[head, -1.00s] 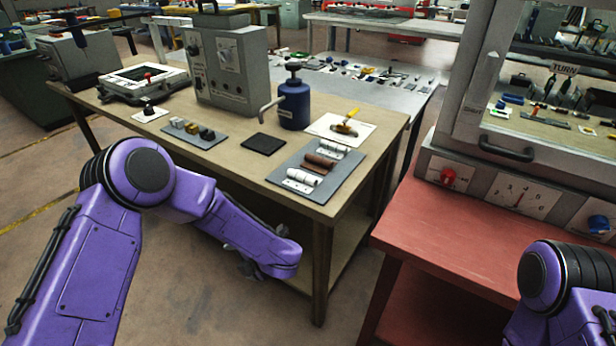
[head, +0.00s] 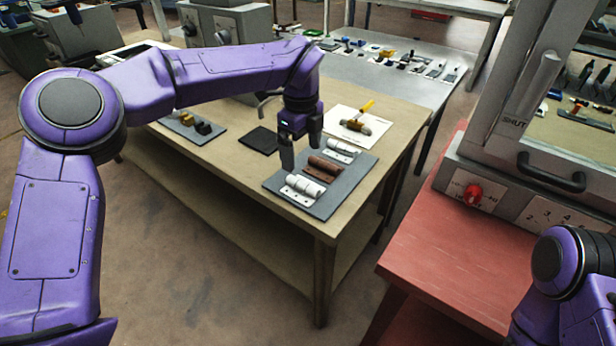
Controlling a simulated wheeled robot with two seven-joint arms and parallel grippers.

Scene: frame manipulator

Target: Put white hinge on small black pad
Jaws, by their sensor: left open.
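Two white hinges lie on a grey mat (head: 322,208): a near white hinge (head: 304,188) at its front left and a far white hinge (head: 341,149) at its back. A brown hinge (head: 322,168) lies between them. The small black pad (head: 259,140) lies flat and bare on the wooden table, left of the mat. My left gripper (head: 302,158) points down, open and empty, above the mat's left side, close behind the near white hinge. Whether it touches anything is hard to tell. My right gripper is out of view; only part of my right arm shows at lower right.
A white card (head: 352,132) with a yellow-handled valve lies behind the mat. A grey mat with small blocks (head: 190,127) lies left of the pad. A red bench (head: 440,255) with a windowed machine (head: 520,150) stands right, across a gap.

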